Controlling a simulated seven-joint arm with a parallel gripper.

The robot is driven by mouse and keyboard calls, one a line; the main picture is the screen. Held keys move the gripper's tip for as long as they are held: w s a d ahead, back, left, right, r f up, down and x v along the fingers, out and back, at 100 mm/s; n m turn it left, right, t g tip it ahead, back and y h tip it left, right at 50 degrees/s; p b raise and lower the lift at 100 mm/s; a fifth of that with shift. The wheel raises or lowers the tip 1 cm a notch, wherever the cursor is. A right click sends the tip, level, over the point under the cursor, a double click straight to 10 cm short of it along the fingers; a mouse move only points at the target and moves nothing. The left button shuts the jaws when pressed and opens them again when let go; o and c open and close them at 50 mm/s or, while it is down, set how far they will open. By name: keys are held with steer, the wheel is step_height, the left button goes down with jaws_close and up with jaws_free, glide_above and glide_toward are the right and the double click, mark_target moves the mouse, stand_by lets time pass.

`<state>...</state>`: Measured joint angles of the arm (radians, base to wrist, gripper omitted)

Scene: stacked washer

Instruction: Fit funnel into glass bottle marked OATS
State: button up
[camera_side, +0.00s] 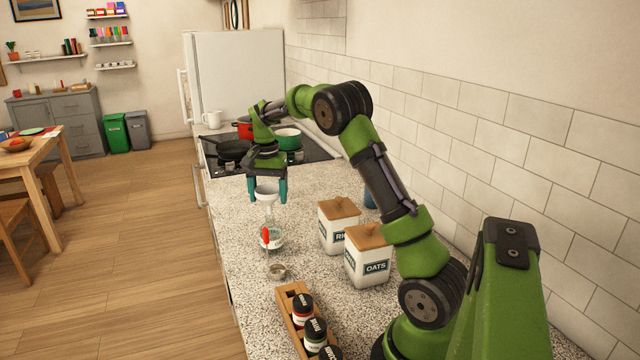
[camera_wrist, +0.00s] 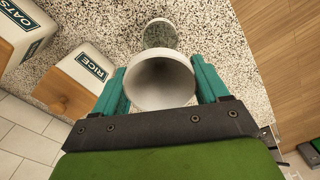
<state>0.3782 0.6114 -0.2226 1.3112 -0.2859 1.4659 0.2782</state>
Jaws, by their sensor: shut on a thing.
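A white funnel (camera_side: 267,190) is held wide end up between the teal fingers of my gripper (camera_side: 267,188). In the wrist view, the fingers (camera_wrist: 163,85) stand either side of the funnel's wide mouth (camera_wrist: 160,82). A clear glass bottle (camera_side: 271,231) stands upright on the counter just below the funnel. It carries a small label that I cannot read, with a red item at its side. In the wrist view, a round glassy shape (camera_wrist: 158,34), probably this bottle, shows past the funnel. I cannot tell whether the spout is in the bottle's neck.
White canisters marked RICE (camera_side: 338,225) and OATS (camera_side: 368,257), with wooden lids, stand right of the bottle. A small metal ring (camera_side: 276,271) and a wooden rack (camera_side: 290,321) of jars lie nearer the camera. Pots (camera_side: 287,138) and a pan stand on the hob behind.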

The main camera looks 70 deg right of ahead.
mark_target(269, 205)
steer(key=shift+f, duration=1.75)
steer(key=o, duration=0.8)
steer(key=shift+r, duration=0.15)
steer(key=shift+r, duration=3.45)
